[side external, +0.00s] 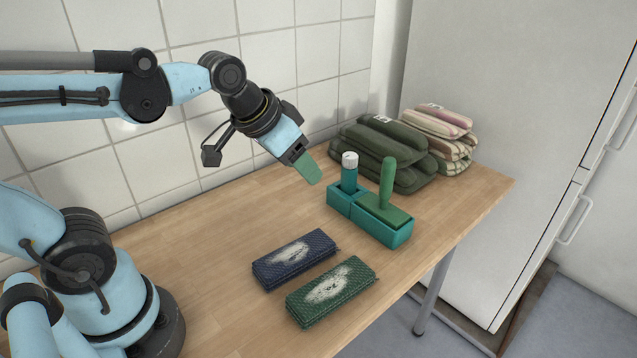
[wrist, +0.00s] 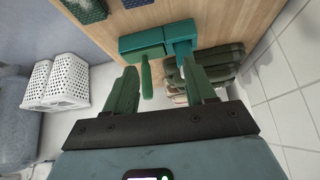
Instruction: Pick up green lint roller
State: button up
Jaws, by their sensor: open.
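The green lint roller (side external: 387,183) stands with its handle up in the right, larger part of a teal holder (side external: 341,208). Its head is partly hidden inside the holder. In the wrist view the green handle (wrist: 147,82) points toward the camera between my fingers, nearer the left one. My gripper (side external: 310,171) is open and empty, up and to the left of the roller in the side view, touching nothing. Its two green fingers also show spread apart in the wrist view (wrist: 163,88).
A teal item with a white cap (side external: 349,161) stands in the holder's left part, close to the roller. Folded dark green cloths (side external: 383,152) and striped cloths (side external: 443,130) are stacked behind. A blue pad (side external: 294,260) and a green pad (side external: 331,292) lie in front. White baskets (wrist: 68,86) stand off the table.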

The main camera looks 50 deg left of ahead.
aim_at(391, 175)
jog(key=w+d+r+m+g+h, duration=0.1)
jog(key=w+d+r+m+g, duration=0.25)
jog(key=w, duration=0.95)
jog(key=shift+n+t, duration=0.35)
jog(key=shift+t, duration=0.4)
jog(key=x, duration=0.3)
jog(key=d+x, duration=0.1)
jog(key=x, duration=0.7)
jog(key=shift+d+f, duration=0.1)
jog(key=shift+d, duration=0.3)
grip_shut()
